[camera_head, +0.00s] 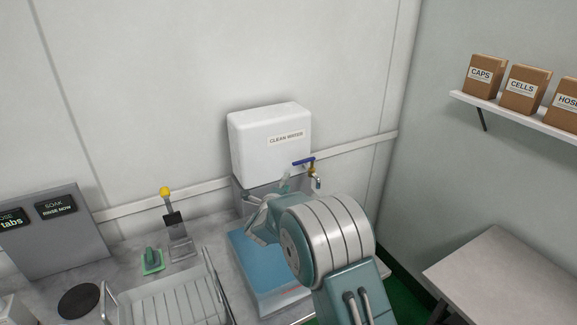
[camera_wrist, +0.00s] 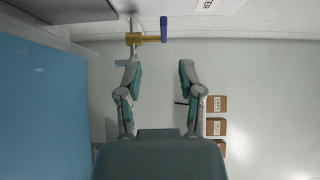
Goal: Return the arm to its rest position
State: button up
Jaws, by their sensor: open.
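My arm reaches over the counter, its large rounded grey-and-teal joint in the middle of the head view. My gripper (camera_head: 262,208) is partly hidden behind that joint, in front of the white water container (camera_head: 262,138). In the wrist view my gripper (camera_wrist: 159,75) has its two fingers spread apart with nothing between them. The brass tap (camera_head: 314,174) with a blue lever is just beyond it. In the wrist view the tap (camera_wrist: 140,39) shows past the left fingertip; I cannot tell whether they touch.
A drying rack (camera_head: 178,303), a yellow-topped tester (camera_head: 174,222) and a green-based device (camera_head: 152,261) stand left. A shelf (camera_head: 520,117) with labelled boxes and a bare table (camera_head: 510,270) are right.

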jog(key=s+d+r+n+g+y, duration=0.2)
jog(key=s+d+r+n+y, duration=0.2)
jog(key=s+r+n, duration=0.25)
jog(key=s+d+r+n+g+y, duration=0.25)
jog(key=s+r+n, duration=0.25)
jog(key=s+r, duration=0.25)
jog(key=s+d+f+n+g, duration=0.1)
jog(key=s+d+n+g, duration=0.1)
jog(key=s, duration=0.8)
jog(key=s+d+f+n+g+h, duration=0.1)
jog(key=s+d+n, duration=0.3)
jog(key=s, duration=0.7)
jog(key=s+d+f+n+g+h, duration=0.1)
jog(key=s+d+n+g, duration=0.2)
jog(key=s+d, duration=0.3)
jog(key=s+g, duration=0.1)
jog(key=s, duration=0.3)
jog(key=shift+s+d+f, duration=0.3)
jog(key=shift+d+f, duration=0.05)
jog(key=shift+f, duration=0.05)
